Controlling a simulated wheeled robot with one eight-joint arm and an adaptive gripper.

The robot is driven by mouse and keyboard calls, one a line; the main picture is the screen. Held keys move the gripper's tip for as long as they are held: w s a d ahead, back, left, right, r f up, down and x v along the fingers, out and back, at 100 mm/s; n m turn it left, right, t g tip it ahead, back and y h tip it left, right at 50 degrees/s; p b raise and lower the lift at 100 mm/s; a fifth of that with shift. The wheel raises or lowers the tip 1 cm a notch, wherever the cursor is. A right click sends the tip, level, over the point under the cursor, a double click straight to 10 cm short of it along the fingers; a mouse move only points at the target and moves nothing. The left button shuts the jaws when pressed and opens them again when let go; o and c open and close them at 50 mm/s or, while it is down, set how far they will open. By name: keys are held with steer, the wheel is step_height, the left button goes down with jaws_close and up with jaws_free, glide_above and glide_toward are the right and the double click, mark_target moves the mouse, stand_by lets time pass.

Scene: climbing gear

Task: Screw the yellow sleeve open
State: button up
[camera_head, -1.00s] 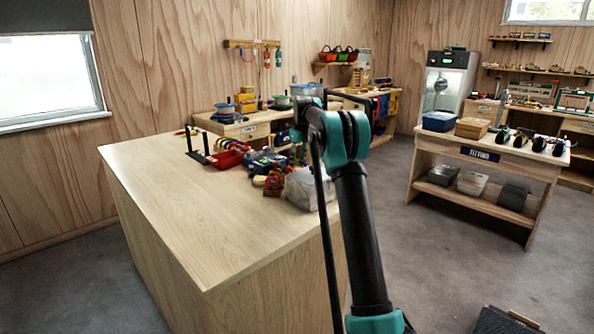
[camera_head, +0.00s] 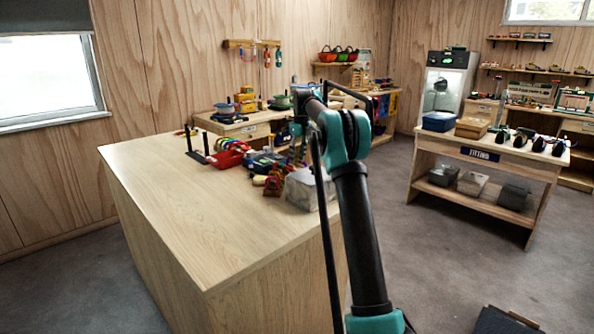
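The yellow sleeve cannot be made out. Small colourful gear (camera_head: 268,180) lies on the wooden worktable (camera_head: 190,215), too small to tell piece from piece. My arm rises in front of the table and bends over its far right part. My gripper (camera_head: 297,157) hangs down at the arm's far end, above or among the gear. It is small and dark there, and its fingers cannot be told from the things behind them.
A red bin (camera_head: 228,160) and a stand with black posts (camera_head: 195,149) are left of the gear. A grey, cloudy box (camera_head: 306,189) sits at the table's right edge, close to my arm. The table's near and left parts are bare. A bench (camera_head: 490,153) stands at right.

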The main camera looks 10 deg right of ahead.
mark_target(299, 161)
steer(key=shift+w+d, duration=0.4)
steer(key=shift+d, duration=0.2)
stand_by(0.5)
steer(key=shift+f, duration=1.45)
steer(key=shift+s+a, duration=0.45)
steer(key=shift+a, duration=0.15)
steer(key=shift+r, duration=0.15)
steer(key=shift+r, duration=1.3)
